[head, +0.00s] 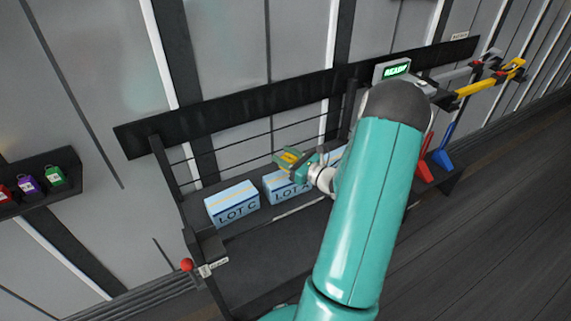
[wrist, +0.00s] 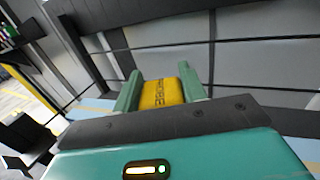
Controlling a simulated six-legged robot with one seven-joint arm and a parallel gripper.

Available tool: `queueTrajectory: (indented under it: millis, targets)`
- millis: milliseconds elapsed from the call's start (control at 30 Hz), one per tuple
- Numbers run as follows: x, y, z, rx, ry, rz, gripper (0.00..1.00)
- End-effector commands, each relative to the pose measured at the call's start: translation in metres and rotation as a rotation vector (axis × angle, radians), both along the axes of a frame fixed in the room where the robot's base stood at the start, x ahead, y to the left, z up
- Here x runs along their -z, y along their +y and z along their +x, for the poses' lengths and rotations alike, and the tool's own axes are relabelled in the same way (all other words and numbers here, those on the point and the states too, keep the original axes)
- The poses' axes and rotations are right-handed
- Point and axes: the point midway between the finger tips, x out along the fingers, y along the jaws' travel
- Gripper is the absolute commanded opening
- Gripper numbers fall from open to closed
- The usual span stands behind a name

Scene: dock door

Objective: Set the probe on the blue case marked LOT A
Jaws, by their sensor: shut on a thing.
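The blue case marked LOT A (head: 273,191) stands on the dark shelf, its right part hidden by my gripper and arm. My gripper (head: 288,159) is just above it at its back edge, shut on the yellow probe (head: 291,155). In the wrist view the probe (wrist: 161,93) sits between the two green fingers of my gripper (wrist: 161,90), with dark markings on it. I cannot tell whether the probe touches the case. Light blue surfaces show below and beside the fingers in the wrist view.
A blue case marked LOT C (head: 232,204) stands left of LOT A. Another blue case (head: 335,156) is mostly hidden behind my arm. A dark rail (head: 240,101) runs behind. A sign (head: 396,70) reads READY. Small coloured padlocks (head: 55,176) sit on a shelf at left.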

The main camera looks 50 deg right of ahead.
Motion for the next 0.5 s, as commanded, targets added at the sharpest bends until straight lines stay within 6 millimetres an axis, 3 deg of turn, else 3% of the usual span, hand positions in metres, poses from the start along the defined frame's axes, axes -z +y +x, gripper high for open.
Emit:
queueTrajectory:
  millis: [200, 400, 500]
  targets:
    - [0.013, -0.007, 0.008, 0.000, -0.001, -0.001, 0.16]
    - [0.041, -0.008, 0.008, 0.001, 0.000, 0.001, 0.16]
    - [0.043, -0.008, 0.008, 0.001, 0.000, -0.002, 0.16]
